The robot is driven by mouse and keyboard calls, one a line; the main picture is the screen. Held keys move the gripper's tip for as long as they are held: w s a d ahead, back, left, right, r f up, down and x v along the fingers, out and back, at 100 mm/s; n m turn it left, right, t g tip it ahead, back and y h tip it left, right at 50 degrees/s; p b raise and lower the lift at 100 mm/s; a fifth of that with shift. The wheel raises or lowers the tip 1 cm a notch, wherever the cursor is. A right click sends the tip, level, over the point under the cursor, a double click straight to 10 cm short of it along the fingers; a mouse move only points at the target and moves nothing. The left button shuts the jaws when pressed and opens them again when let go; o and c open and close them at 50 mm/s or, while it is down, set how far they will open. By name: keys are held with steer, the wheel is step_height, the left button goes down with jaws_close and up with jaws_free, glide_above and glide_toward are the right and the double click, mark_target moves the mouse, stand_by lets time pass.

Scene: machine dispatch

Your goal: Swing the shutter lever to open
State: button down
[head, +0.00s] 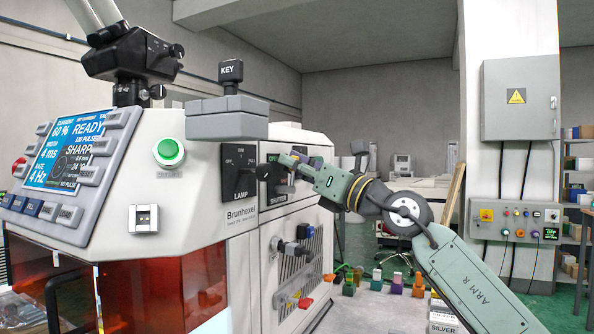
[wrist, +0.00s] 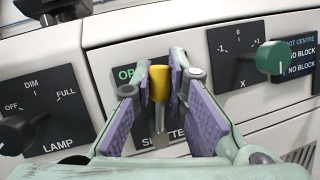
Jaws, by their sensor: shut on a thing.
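The shutter lever (wrist: 159,82) has a yellow tip and a metal stem. It stands upright in the wrist view, over a dark plate marked SHUTTER (wrist: 135,135) with green lettering starting "OP" at upper left. My gripper (wrist: 166,72) has its purple-padded fingers on both sides of the yellow tip, shut on it. The fingers hide much of the plate and its lettering. In the head view my gripper (head: 291,161) is at the SHUTTER plate (head: 277,186) on the machine's side face, and it largely hides the lever.
The LAMP knob (wrist: 18,132) is close on the left, with a black handle sticking out. To the right are the X dial (wrist: 237,50) and a green knob (wrist: 271,58). A grey box with a KEY block (head: 231,72) overhangs the LAMP panel.

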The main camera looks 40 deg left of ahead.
steer(key=shift+s+d+n+g, duration=0.1)
steer(key=shift+s+n+g, duration=0.3)
steer(key=shift+n, duration=0.45)
steer(key=shift+s+n+g, duration=0.15)
steer(key=shift+n+g, duration=0.45)
steer(key=shift+n, duration=0.25)
steer(key=c, duration=1.8)
jaws_free()
steer(key=shift+c, duration=0.2)
steer(key=s+v, duration=0.1)
steer(key=v, duration=1.1)
steer(key=shift+w+f, duration=0.15)
steer(key=shift+w, duration=0.3)
